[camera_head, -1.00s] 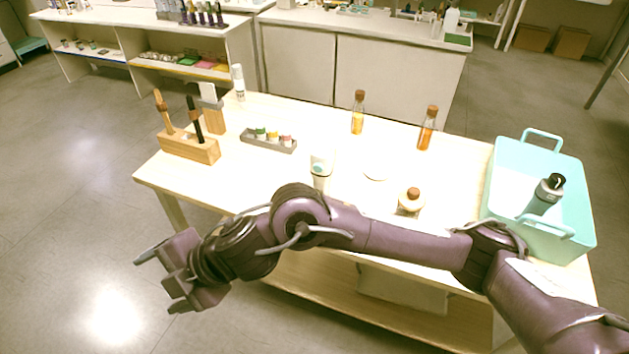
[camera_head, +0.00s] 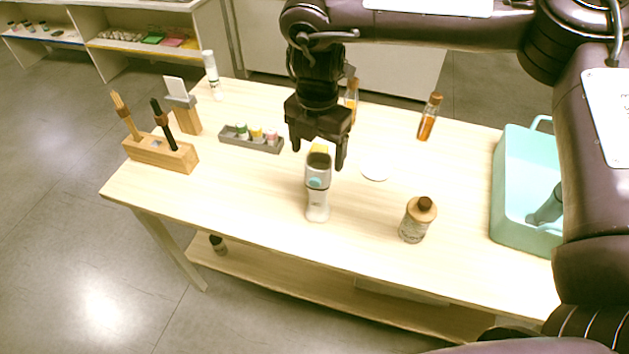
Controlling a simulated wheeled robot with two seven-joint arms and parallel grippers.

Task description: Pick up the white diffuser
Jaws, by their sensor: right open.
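The white diffuser (camera_head: 317,203), a slim upright device with a dark top and a teal spot, stands near the middle of the table (camera_head: 255,215). My right gripper (camera_head: 318,153) is open and points down, over the diffuser's top in the picture. I cannot tell whether the fingers touch the diffuser. My left gripper is not in view.
A round brown-capped bottle (camera_head: 416,220) stands to the right, with a white disc (camera_head: 375,170) behind it. Amber bottles (camera_head: 429,117) stand farther back. A teal basket (camera_head: 507,190) is at right. A grey tray of small jars (camera_head: 250,145) and a wooden tool holder (camera_head: 160,152) are at left.

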